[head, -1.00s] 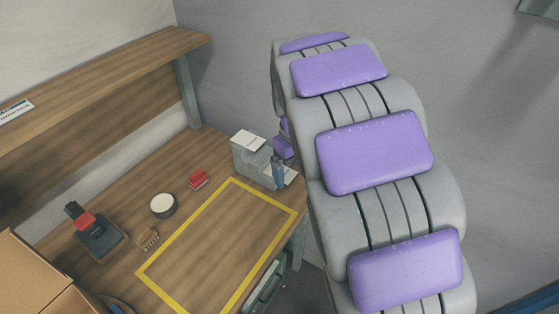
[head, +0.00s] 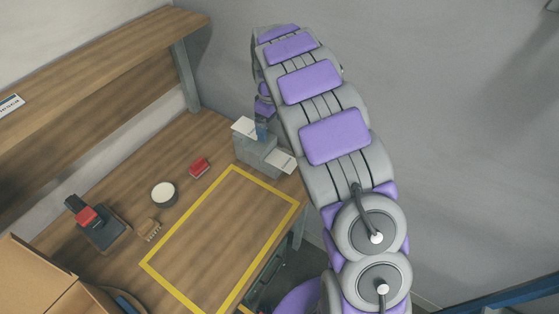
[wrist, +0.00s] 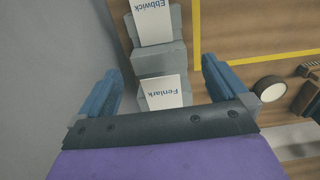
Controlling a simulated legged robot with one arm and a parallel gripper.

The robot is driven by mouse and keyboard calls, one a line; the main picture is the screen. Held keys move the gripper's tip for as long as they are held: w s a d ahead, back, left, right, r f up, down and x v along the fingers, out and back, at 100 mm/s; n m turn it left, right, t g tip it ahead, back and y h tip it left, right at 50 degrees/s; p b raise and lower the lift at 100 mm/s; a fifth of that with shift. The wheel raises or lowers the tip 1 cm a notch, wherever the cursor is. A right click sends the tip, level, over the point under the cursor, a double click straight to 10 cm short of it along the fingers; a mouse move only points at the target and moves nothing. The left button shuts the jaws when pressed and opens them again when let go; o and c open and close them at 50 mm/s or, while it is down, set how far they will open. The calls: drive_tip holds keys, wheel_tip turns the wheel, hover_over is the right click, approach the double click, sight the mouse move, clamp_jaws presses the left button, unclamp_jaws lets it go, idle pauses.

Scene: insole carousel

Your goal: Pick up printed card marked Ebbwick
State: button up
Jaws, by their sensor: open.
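The printed card marked Ebbwick (wrist: 153,22) shows at the top of the wrist view, its text upside down. It rests on a grey stepped holder (wrist: 155,62) and also shows in the head view (head: 280,161) at the holder's right end. A second card, marked Fenlark (wrist: 163,92), sits lower on the holder and shows at upper left in the head view (head: 243,127). My gripper (wrist: 162,70) is open and empty. Its blue fingers flank the Fenlark card in the picture, with Ebbwick beyond the fingertips. Height above the cards is unclear.
A yellow taped rectangle (head: 215,174) marks clear tabletop beside the holder. A red block (head: 199,167), a round white-topped disc (head: 163,193), a small brown comb-like item (head: 149,229), a red-and-black stamp (head: 87,214) and a cardboard box (head: 35,275) lie left. A wooden shelf (head: 100,70) overhangs the back.

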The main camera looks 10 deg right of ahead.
drive_tip(key=b, duration=0.1)
hover_over(277, 158)
wheel_tip(277, 158, down, 9)
drive_tip(key=shift+a+f, duration=0.1)
drive_tip(key=shift+f, duration=0.05)
drive_tip(key=shift+a+f, duration=0.25)
drive_tip(key=shift+f, duration=0.15)
drive_tip(key=f+b, duration=0.1)
drive_tip(key=f, duration=0.1)
drive_tip(key=d+f, duration=0.1)
drive_tip(key=f, duration=0.1)
drive_tip(key=shift+f+b, duration=0.25)
drive_tip(key=shift+b, duration=0.1)
drive_tip(key=shift+c, duration=0.2)
drive_tip(key=shift+a, duration=0.25)
drive_tip(key=c, duration=0.4)
drive_tip(key=shift+d, duration=0.15)
drive_tip(key=c, duration=0.6)
drive_tip(key=shift+r, duration=0.1)
